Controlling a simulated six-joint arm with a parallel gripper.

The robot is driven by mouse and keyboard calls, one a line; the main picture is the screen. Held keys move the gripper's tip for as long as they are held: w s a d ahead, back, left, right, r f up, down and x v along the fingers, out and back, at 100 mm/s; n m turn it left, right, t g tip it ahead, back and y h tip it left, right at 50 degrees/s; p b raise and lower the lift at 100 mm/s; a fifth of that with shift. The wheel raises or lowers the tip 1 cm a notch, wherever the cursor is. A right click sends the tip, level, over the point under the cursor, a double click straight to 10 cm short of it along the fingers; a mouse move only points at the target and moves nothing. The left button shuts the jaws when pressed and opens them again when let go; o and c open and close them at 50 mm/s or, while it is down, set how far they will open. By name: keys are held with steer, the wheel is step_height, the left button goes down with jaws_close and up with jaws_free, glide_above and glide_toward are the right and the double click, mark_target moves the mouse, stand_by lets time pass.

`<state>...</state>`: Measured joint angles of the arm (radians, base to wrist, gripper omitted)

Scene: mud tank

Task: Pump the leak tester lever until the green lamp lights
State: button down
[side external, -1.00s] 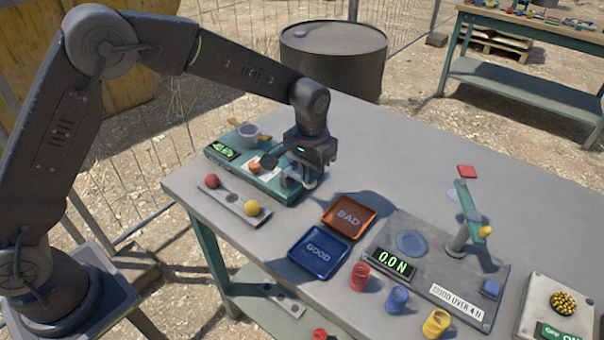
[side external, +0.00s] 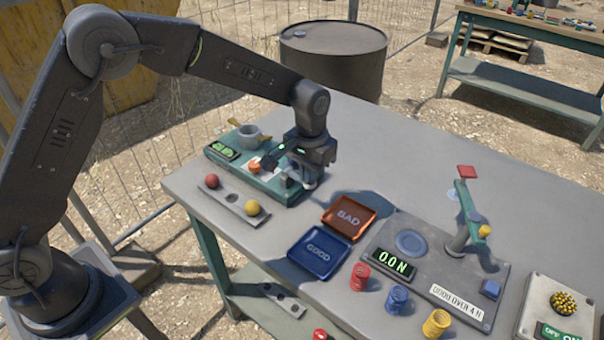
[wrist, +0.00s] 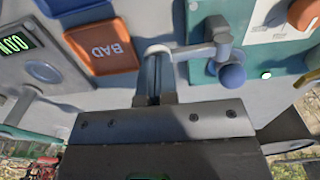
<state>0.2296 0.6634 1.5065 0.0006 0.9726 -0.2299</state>
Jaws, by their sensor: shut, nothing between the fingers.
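In the wrist view a grey lever bar (wrist: 190,50) runs from a bracket on the box, near a blue ball (wrist: 232,76), to my fingertips. My gripper (side external: 308,182) is low over the box's right end, shut and empty. It also shows in the wrist view (wrist: 156,62), at the bar's end; I cannot tell if they touch. A small pale dot (wrist: 266,75) on the box may be a lamp; its state is unclear.
A grey strip with a red ball (side external: 211,181) and a yellow ball (side external: 253,208) lies in front of the tester. Orange BAD (side external: 364,208) and blue GOOD (side external: 338,263) trays are to the right. A force tester (side external: 413,268) reads 0.0 N.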

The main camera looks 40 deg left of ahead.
steer(key=shift+r, duration=3.25)
steer(key=s+a+r+t, duration=0.3)
steer(key=s+a+r, duration=0.4)
steer(key=s+r, duration=0.4)
steer(key=s+a+t, duration=0.2)
steer(key=s+a, duration=0.2)
steer(key=s, duration=1.2)
steer(key=shift+a+f+t, duration=0.15)
steer(key=shift+f+t, duration=0.15)
steer(key=shift+f, duration=0.15)
